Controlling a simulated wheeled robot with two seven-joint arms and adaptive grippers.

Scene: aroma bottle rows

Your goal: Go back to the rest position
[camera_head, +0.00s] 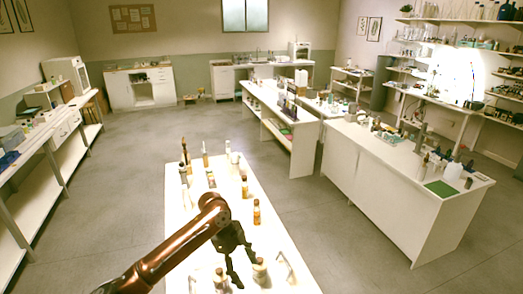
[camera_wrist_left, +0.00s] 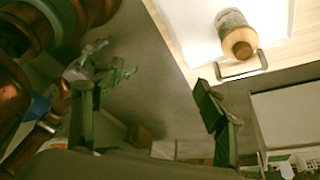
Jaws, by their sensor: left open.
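My left arm comes in from the lower left of the head view. My left gripper (camera_head: 242,270) is over the near part of the white table, its fingers pointing down. In the left wrist view it (camera_wrist_left: 148,98) is spread open with nothing between its fingers. A pale bottle with a tan cap (camera_head: 260,269) stands just right of the gripper in the head view. A similar bottle (camera_head: 219,281) is to its left. In the wrist view a bottle with a tan cap (camera_wrist_left: 238,40) shows beyond the right finger, apart from it.
Amber bottles (camera_head: 256,212) and (camera_head: 244,187) stand along the right side of the white table (camera_head: 228,195). Several slim bottles (camera_head: 205,155) stand at its far end. Cluttered benches (camera_head: 400,190) are to the right, a side bench (camera_head: 45,150) to the left. The floor between is clear.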

